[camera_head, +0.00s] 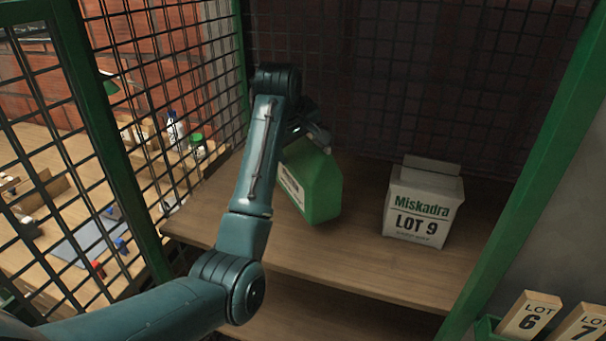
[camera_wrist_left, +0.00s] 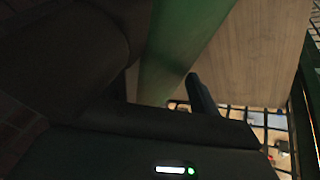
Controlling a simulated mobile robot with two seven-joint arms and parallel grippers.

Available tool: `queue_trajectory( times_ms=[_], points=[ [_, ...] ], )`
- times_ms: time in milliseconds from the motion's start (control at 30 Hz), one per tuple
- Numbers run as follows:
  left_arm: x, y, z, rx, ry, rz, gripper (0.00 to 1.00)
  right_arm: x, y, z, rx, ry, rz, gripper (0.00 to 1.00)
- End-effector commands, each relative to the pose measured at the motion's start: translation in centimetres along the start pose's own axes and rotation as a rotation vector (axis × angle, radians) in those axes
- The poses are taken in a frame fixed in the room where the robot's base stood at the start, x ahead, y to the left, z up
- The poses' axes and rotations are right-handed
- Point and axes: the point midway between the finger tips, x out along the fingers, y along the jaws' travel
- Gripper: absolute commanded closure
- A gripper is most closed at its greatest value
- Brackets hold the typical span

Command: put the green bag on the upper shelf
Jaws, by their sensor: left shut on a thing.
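The green bag (camera_head: 322,188) hangs tilted at the upper shelf (camera_head: 350,255), over its left part. I cannot tell whether its bottom touches the boards. My left gripper (camera_head: 312,132) is shut on the top of the bag, and my own forearm hides part of the gripper and the bag's left side. In the left wrist view the bag is a green surface (camera_wrist_left: 180,45), with one dark finger (camera_wrist_left: 202,95) beside it and the wooden shelf beyond. My right gripper is in neither view.
A white bag marked "Miskadra LOT 9" (camera_head: 422,205) stands on the shelf to the right, with bare board between. Green posts (camera_head: 530,170) and wire mesh (camera_head: 400,80) enclose the shelf. A lower shelf (camera_head: 320,312) lies beneath. Lot tags (camera_head: 528,315) stand at bottom right.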

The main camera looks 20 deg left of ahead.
Motion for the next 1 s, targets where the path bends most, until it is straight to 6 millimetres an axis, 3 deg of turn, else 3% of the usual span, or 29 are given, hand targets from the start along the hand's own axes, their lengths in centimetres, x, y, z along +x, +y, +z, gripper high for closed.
queue_trajectory(
  times_ms=[500, 867, 900, 1000],
  points=[
    [4.7, -2.1, 1.9, -0.001, 0.003, 0.003, 1.00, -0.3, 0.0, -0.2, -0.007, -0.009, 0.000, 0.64],
    [5.1, -2.2, 2.1, -0.001, 0.004, 0.005, 1.00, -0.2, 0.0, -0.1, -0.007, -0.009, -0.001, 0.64],
    [5.2, -2.3, 2.1, -0.001, 0.002, 0.002, 0.34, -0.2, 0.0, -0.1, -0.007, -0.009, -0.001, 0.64],
    [5.2, -2.3, 2.1, -0.001, 0.001, 0.002, 0.26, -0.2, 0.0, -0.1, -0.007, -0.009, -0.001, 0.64]
  ],
)
